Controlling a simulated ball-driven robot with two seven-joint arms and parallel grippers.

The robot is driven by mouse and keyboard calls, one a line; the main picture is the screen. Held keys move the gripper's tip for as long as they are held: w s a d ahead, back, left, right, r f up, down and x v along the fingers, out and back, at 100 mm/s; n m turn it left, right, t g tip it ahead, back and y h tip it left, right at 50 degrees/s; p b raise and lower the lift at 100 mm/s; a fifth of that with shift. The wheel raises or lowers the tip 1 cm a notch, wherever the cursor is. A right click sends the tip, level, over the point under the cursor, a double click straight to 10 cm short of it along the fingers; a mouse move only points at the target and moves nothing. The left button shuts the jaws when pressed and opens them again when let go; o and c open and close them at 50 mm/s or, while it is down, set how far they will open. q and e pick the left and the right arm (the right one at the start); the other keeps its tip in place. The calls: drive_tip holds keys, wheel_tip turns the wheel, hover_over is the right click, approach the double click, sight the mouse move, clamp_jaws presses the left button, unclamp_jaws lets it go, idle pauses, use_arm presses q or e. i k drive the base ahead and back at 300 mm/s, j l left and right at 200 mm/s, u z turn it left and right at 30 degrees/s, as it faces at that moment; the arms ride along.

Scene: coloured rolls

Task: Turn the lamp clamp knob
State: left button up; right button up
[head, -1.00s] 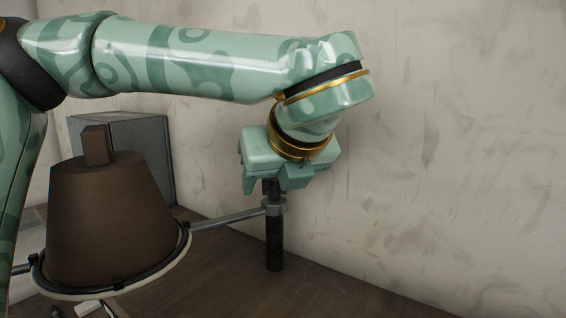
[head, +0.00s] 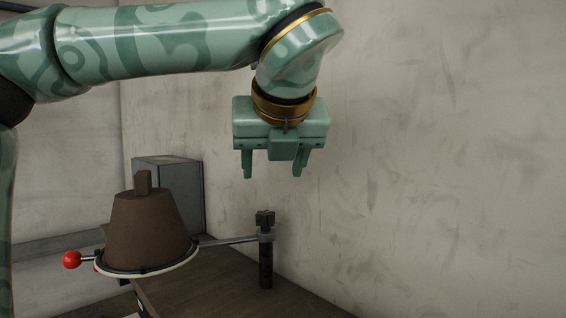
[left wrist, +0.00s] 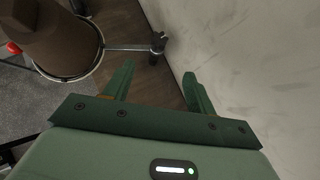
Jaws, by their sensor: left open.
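The clamp knob (head: 265,218) is a small dark piece on top of an upright black clamp post (head: 266,265) at the table's edge by the wall. A metal rod runs from the post to a ring holding a brown cone-shaped lamp shade (head: 150,232). My left gripper (head: 274,170) is open and empty above the knob, fingers pointing down, clear of it. In the left wrist view the knob (left wrist: 159,40) lies beyond the two spread fingers (left wrist: 158,82), and the shade (left wrist: 55,38) is at upper left. My right gripper is not seen.
A grey box (head: 170,180) stands behind the shade. The pale wall (head: 440,150) is close on the right. The dark wooden table (head: 200,290) has bare surface in front of the post.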

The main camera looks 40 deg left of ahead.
sight(265, 219)
drive_tip(key=k+j, duration=0.7)
drive_tip(key=k, duration=0.2)
